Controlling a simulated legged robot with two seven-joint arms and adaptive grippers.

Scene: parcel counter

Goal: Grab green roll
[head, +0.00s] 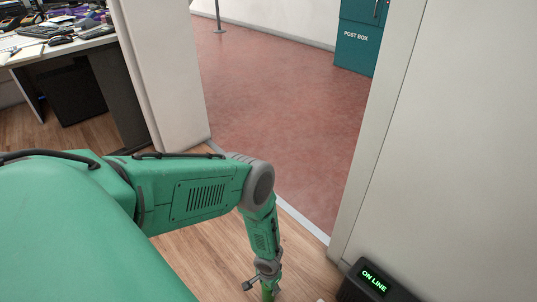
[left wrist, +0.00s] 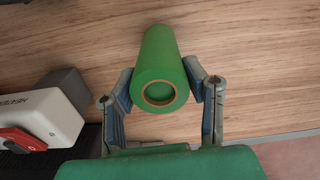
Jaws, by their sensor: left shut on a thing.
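The green roll (left wrist: 158,62) shows in the left wrist view, with its round open end and brown core facing the camera. My left gripper (left wrist: 160,88) is shut on it, with one finger pressed against each side. In the head view my left gripper (head: 265,283) is at the bottom, pointing down, with a small part of the green roll (head: 268,292) visible at the frame's edge. I cannot tell whether the roll touches the wooden surface behind it. My right gripper is in neither view.
A white box with a red part (left wrist: 45,118) is left of the gripper in the wrist view. A doorway opens onto red floor (head: 280,100), with a teal post box (head: 357,45) beyond. A cluttered desk (head: 50,47) is at upper left.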

